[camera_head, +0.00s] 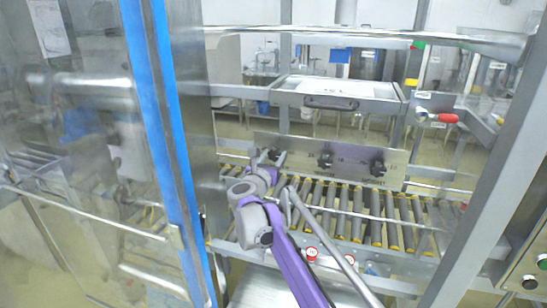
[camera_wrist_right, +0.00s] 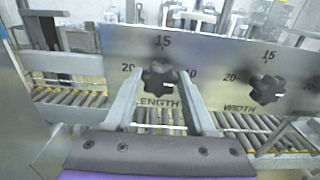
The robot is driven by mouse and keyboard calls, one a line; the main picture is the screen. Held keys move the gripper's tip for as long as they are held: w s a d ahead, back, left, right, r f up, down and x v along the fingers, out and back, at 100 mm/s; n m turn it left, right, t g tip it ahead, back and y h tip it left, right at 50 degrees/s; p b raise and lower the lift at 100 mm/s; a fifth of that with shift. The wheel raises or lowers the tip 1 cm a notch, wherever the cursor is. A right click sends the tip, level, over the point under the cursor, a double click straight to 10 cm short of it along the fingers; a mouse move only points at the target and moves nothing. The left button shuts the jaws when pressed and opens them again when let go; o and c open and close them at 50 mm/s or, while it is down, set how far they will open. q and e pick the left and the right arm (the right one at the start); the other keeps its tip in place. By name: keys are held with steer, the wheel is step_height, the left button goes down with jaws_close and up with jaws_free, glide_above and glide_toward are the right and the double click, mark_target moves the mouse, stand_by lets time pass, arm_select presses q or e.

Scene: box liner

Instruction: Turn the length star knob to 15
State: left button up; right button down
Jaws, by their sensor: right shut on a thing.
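The length star knob (camera_wrist_right: 158,80) is a dark lobed knob on a metal plate (camera_wrist_right: 215,50), above the word LENGTH, with 20 at its left, 15 above it and 10 partly hidden at its right. A small pale mark shows on the knob's right side. My right gripper (camera_wrist_right: 160,92) has a finger on each side of the knob and is shut on it. In the head view my right gripper (camera_head: 272,165) is at the left end of the plate, where the knob is mostly hidden. My left gripper is not in view.
The width knob (camera_wrist_right: 267,88) is to the right on the same plate. A roller conveyor (camera_head: 360,215) runs below it. Metal frame posts and a blue-edged panel (camera_head: 165,120) stand close by.

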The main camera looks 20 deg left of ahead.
steer(key=shift+n, duration=0.3)
steer(key=n+p, duration=0.1)
steer(key=n, duration=0.1)
steer(key=shift+n, duration=0.4)
steer(key=n, duration=0.4)
steer(key=shift+n, duration=0.3)
steer(key=n, duration=0.4)
steer(key=shift+a+f, duration=0.1)
steer(key=n, duration=0.5)
steer(key=shift+f, duration=0.1)
steer(key=shift+n, duration=0.4)
steer(key=shift+c, duration=1.1)
jaws_free()
